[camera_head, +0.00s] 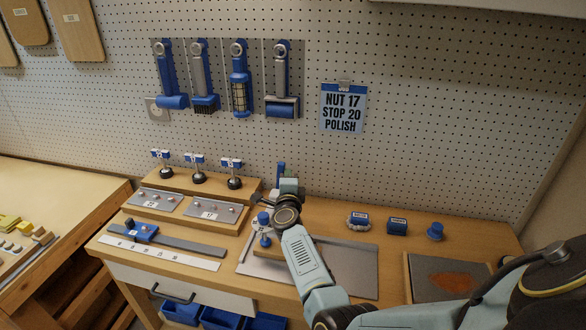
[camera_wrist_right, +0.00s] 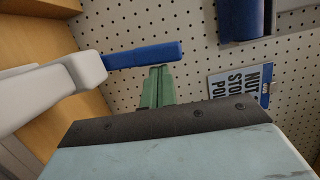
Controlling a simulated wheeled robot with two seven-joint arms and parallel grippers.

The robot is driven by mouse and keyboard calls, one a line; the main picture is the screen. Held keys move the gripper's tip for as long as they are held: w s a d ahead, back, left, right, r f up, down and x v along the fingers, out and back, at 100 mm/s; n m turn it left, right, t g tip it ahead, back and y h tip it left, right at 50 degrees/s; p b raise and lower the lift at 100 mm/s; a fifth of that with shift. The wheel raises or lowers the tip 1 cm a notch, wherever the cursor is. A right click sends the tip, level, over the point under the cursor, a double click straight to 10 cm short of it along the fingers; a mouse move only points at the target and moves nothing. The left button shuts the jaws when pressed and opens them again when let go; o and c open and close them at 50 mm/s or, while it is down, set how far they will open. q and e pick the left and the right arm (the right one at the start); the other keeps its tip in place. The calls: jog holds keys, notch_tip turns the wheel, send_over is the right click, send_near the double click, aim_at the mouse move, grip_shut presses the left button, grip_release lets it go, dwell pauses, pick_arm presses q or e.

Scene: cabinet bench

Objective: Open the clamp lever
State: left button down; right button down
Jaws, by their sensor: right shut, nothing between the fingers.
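The clamp lever is a blue bar (camera_wrist_right: 145,54) on a pale grey arm (camera_wrist_right: 85,70) in the right wrist view. In the head view the blue lever (camera_head: 281,172) stands upright behind my right gripper (camera_head: 290,188), which covers part of the clamp. My right gripper's green fingers (camera_wrist_right: 158,80) are together and empty. Their tips are right by the lever's underside in the wrist picture, near its free end. I cannot tell whether they touch it. My left gripper is not in view.
A blue knob (camera_head: 263,219) stands left of my right wrist on a grey plate (camera_head: 350,262). Blue blocks (camera_head: 397,226) and a tray (camera_head: 433,268) are at the right. Stepped wooden stands (camera_head: 175,184) are at the left. The pegboard (camera_head: 420,120) rises behind.

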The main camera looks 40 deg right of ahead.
jog(key=w+n+p, duration=0.1)
jog(key=a+r+n+p, duration=0.1)
jog(key=p, duration=0.1)
jog(key=shift+w+a+n+g, duration=0.25)
jog(key=shift+w+n+g, duration=0.1)
jog(key=shift+n+g, duration=0.05)
jog(key=shift+w+a+n+p, duration=0.4)
jog(key=shift+w+n+p, duration=0.1)
jog(key=shift+n, duration=0.3)
jog(key=shift+w+a+f+n+g+y, duration=0.15)
jog(key=shift+w+a+n+g, duration=0.15)
jog(key=shift+n, duration=0.25)
jog(key=shift+w+a+n+g+y, duration=0.2)
jog(key=shift+w+a+n, duration=0.15)
jog(key=shift+n, duration=0.2)
jog(key=shift+w+a+f+n, duration=0.35)
jog(key=shift+w+a+n, duration=0.15)
jog(key=shift+w+n, duration=0.15)
jog(key=shift+w+b, duration=0.1)
jog(key=shift+b, duration=0.2)
jog(key=shift+r, duration=0.1)
notch_tip(320, 180, up, 10)
jog(key=p, duration=0.6)
